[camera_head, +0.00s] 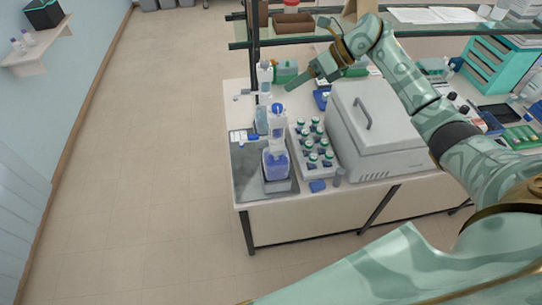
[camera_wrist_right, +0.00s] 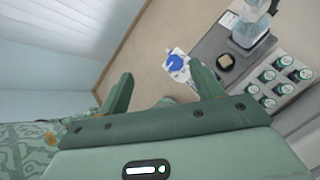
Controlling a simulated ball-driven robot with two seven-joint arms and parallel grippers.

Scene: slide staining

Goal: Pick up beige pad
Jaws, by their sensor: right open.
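The beige pad (camera_wrist_right: 225,61) is a small pale piece on the dark grey mat (camera_wrist_right: 207,47) in the right wrist view. It lies beyond and to the right of my fingertips, apart from them. I cannot make it out in the head view, where the same mat (camera_head: 247,172) is at the bench's left end. My right gripper (camera_wrist_right: 161,76) is open, with nothing between its fingers. My left gripper is not in view.
A wash bottle (camera_head: 276,165) stands on the mat, beside a rack of green-capped vials (camera_head: 299,160). A large grey lidded box (camera_head: 375,130) is to the right. A shelf (camera_head: 410,32) crosses above the bench's back. Open floor (camera_head: 140,150) is at left.

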